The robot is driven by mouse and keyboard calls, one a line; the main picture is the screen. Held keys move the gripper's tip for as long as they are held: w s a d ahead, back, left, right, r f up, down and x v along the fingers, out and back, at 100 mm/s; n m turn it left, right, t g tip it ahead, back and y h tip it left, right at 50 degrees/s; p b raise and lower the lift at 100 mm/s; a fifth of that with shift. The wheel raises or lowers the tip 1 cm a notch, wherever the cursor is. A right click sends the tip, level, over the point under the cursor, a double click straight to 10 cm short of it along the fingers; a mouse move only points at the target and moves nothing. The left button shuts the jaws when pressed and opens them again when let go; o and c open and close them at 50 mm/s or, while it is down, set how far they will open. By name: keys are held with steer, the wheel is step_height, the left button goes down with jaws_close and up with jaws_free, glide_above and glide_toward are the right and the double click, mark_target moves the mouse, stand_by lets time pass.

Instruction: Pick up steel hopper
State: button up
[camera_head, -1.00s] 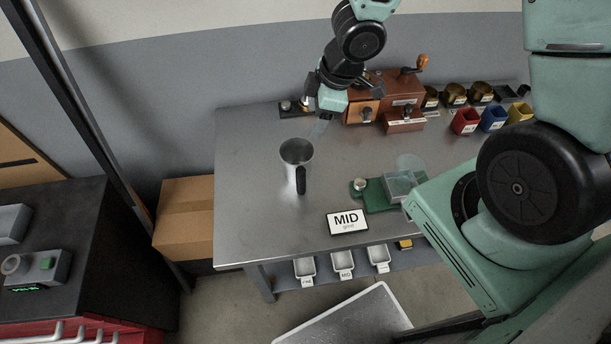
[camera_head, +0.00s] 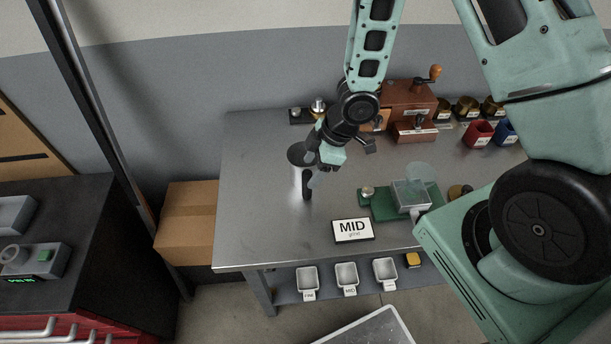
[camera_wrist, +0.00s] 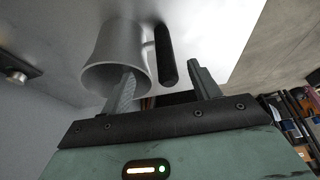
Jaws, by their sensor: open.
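The steel hopper (camera_head: 297,157) is a grey metal cup with a black handle (camera_head: 307,185). It stands upright on the left part of the steel table (camera_head: 250,215). My gripper (camera_head: 316,180) is at the hopper's right side, by its handle, and partly covers it. In the wrist view the hopper (camera_wrist: 113,52) and its black handle (camera_wrist: 165,55) lie just beyond the open fingers. One finger overlaps the cup's mouth and the other is to the right of the handle. I cannot tell whether a finger touches the hopper.
A wooden grinder (camera_head: 408,100) and red bin (camera_head: 478,133) are at the back. The table left of the hopper is clear.

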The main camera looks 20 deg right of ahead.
mark_target(304, 181)
steer(key=shift+p+x, duration=0.5)
steer(key=shift+x, duration=2.3)
steer(key=shift+a, duration=0.1)
steer(key=c, duration=1)
